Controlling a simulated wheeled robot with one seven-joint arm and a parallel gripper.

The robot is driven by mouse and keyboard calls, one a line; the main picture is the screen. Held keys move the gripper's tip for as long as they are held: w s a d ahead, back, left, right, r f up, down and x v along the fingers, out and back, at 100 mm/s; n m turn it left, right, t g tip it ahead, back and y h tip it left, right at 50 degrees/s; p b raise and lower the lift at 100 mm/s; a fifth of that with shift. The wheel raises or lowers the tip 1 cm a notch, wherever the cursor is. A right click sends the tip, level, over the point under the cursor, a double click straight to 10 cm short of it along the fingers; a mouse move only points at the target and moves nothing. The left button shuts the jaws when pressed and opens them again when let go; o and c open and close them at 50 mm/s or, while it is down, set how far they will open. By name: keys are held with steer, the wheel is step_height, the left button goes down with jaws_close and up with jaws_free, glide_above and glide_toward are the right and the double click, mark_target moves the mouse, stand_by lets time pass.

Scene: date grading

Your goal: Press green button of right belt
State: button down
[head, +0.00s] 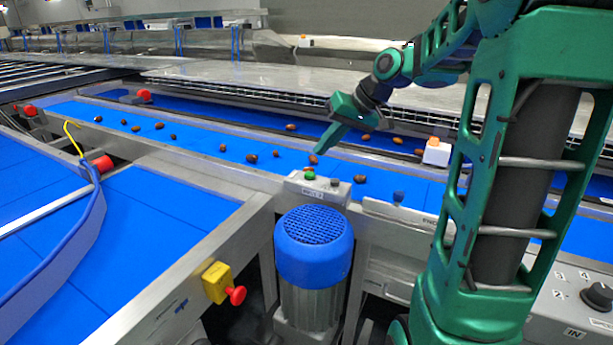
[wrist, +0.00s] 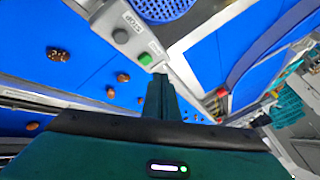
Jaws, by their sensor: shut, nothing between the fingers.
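The green button (head: 309,175) sits on a small grey control box (head: 335,193) on the metal frame of the blue belt carrying dates. In the wrist view the green button (wrist: 145,58) is near the box's end, with a dark grey button (wrist: 120,36) beside it. In the head view the fingertips show just above the button, with a visible gap. In the wrist view the fingertips (wrist: 160,76) show just beside it.
A blue-capped motor (head: 314,245) stands below the box. Several dates (head: 251,158) lie on the blue belt (head: 205,139). A yellow box with a red stop button (head: 236,295) is on the nearer left frame. A white box (head: 437,152) stands right of my gripper.

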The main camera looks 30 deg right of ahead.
step_height(320, 180, up, 3)
steer(key=n+t+y, duration=0.1)
steer(key=y, duration=0.1)
glide_above(310, 175)
steer(key=d, duration=0.1)
steer(key=shift+d+f, duration=0.1)
steer(key=shift+d, duration=0.05)
steer(key=shift+s+f, duration=0.1)
steer(key=shift+f, duration=4.3)
steer(key=shift+f, duration=0.15)
steer(key=shift+f, duration=0.25)
